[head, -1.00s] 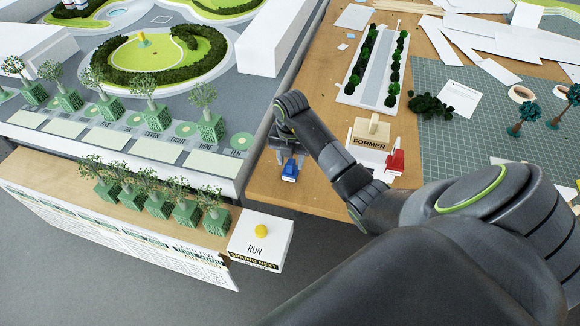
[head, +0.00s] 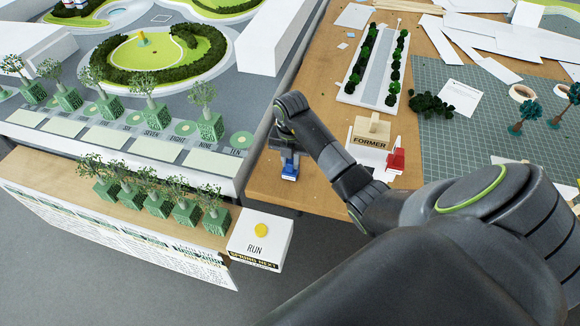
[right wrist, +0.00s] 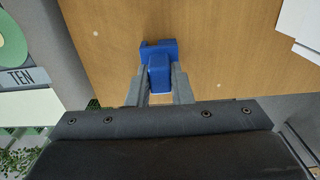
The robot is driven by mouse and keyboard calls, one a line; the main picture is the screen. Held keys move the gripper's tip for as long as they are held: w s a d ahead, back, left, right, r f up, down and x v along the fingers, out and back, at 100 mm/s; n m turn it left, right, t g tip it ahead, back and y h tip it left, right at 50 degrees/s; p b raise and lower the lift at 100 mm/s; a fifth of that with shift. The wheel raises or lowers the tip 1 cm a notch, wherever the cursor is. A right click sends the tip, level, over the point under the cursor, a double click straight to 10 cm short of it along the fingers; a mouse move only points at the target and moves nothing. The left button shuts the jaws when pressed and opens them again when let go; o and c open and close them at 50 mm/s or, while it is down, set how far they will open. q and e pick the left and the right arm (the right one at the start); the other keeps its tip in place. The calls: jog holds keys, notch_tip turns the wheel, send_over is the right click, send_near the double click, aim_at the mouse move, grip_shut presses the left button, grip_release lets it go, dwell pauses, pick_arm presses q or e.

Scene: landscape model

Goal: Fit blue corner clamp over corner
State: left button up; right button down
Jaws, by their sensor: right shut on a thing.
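The blue corner clamp (head: 289,174) is near the front left edge of the wooden table (head: 325,200). My right gripper (head: 287,163) points down at it and is shut on it. In the right wrist view the blue clamp (right wrist: 160,62) sits between the two grey fingertips (right wrist: 156,78), with its wider blue part beyond them. A small pale patch shows just below the clamp. I cannot tell whether the clamp touches the table. My left gripper is not in view.
A wooden block marked FORMER (head: 370,135) stands right of my gripper, with a red clamp (head: 396,161) beside it. The landscape model with its green planters (head: 210,127) is on the left. A white RUN box (head: 260,238) with a yellow button stands in front, past the table edge.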

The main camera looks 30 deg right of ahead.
jog(key=shift+r+p, duration=0.65)
jog(key=shift+r, duration=0.15)
jog(key=shift+r+p, duration=1.45)
jog(key=shift+r, duration=0.25)
